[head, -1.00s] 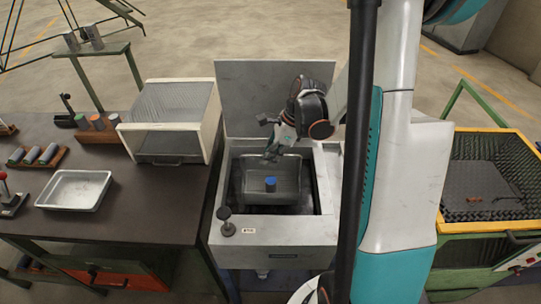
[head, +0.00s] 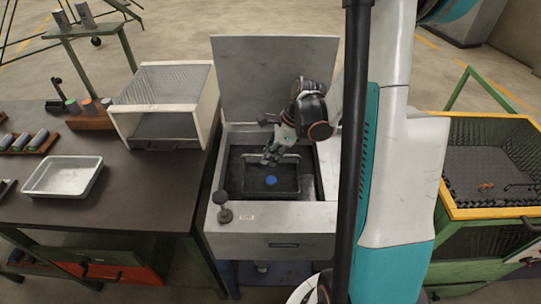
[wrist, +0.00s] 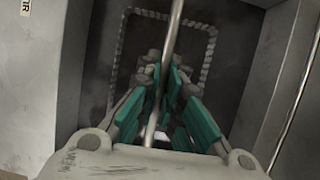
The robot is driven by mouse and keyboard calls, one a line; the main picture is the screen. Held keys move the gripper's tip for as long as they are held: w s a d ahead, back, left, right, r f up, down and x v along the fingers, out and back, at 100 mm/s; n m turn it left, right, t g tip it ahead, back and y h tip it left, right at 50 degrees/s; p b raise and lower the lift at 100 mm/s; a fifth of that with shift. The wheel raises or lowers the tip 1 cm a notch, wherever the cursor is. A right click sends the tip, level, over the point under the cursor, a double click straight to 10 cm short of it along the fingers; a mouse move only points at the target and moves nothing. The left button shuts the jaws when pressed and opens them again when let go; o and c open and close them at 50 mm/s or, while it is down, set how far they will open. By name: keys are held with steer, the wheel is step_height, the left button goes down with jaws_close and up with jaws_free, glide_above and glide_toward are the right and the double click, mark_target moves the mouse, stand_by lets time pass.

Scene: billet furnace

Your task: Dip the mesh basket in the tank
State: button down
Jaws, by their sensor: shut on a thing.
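The tank (head: 300,212) is a grey metal basin with its lid raised at the back. The mesh basket (head: 299,172) is down inside it, with its rim showing and its inside dark, as if under liquid. A blue-topped piece (head: 271,180) lies in the basket. My gripper (head: 270,155) is shut on the basket's handle at the back of the basin. In the wrist view, my teal fingers (wrist: 165,85) close around a thin handle bar (wrist: 173,38), and the basket's rim (wrist: 213,60) shows below as a rounded outline. The basket's underside is hidden.
A white box with an open front (head: 165,105) and a metal tray (head: 63,177) stand on the dark table (head: 120,215) at left. A black knob (head: 224,207) sits on the tank's front left corner. A yellow-rimmed bin (head: 490,213) stands at right.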

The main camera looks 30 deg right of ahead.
mark_target(267, 178)
steer(key=shift+f+b, duration=3.1)
steer(key=shift+f, duration=0.7)
steer(key=shift+r, duration=0.1)
step_height(267, 178, up, 23)
steer(key=p, duration=1.6)
stand_by(0.7)
stand_by(0.3)
